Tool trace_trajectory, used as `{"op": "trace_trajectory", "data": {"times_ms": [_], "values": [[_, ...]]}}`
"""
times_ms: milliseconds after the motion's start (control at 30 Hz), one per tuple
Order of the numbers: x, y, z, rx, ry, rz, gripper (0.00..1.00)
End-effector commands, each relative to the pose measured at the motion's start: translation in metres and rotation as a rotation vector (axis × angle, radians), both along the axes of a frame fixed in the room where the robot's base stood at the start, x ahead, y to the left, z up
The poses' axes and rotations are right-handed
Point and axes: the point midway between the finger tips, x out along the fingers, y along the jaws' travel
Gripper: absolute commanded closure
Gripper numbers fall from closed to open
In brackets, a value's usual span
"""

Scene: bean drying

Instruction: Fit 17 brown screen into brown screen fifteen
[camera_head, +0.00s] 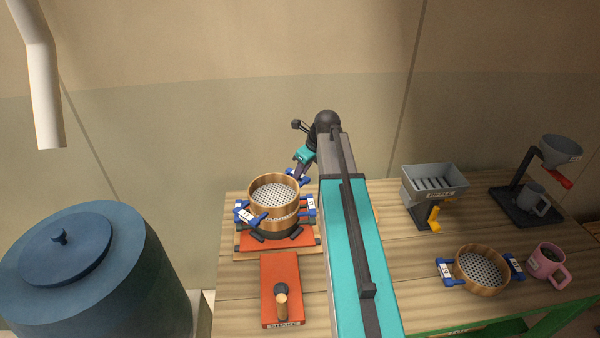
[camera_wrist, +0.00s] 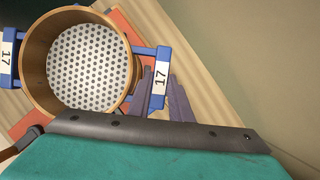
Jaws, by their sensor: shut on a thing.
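The 17 brown screen (camera_head: 273,185) is a round wooden ring with a perforated metal bottom and blue handles. In the wrist view, the 17 screen (camera_wrist: 38,55) shows "17" on both handle labels. My gripper (camera_head: 298,172) is shut on its blue handle at the far side; in the wrist view the fingers (camera_wrist: 176,98) meet the right handle. Beneath it in the head view is another brown ring with blue handles (camera_head: 309,206), likely screen fifteen; its label is not readable. The upper ring overlaps the lower one; I cannot tell whether it is fully seated.
The stack is over a dark base on an orange shaker plate (camera_head: 244,242), with a knobbed orange panel (camera_head: 280,265) in front. Another brown screen (camera_head: 505,282), a pink mug (camera_head: 545,262), a grey hopper (camera_head: 434,178) and a dripper stand (camera_head: 515,207) are right. A blue barrel (camera_head: 150,290) stands left.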

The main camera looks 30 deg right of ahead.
Motion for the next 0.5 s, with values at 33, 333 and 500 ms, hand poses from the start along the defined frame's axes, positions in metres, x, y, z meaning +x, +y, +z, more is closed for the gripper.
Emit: {"op": "trace_trajectory", "data": {"times_ms": [33, 333, 500], "values": [[0.0002, 0.0003, -0.0006, 0.0, -0.001, 0.0, 1.0], [0.0002, 0.0004, -0.0045, 0.0, -0.001, 0.0, 1.0], [0.0002, 0.0005, -0.0067, 0.0, -0.001, 0.0, 1.0]]}}
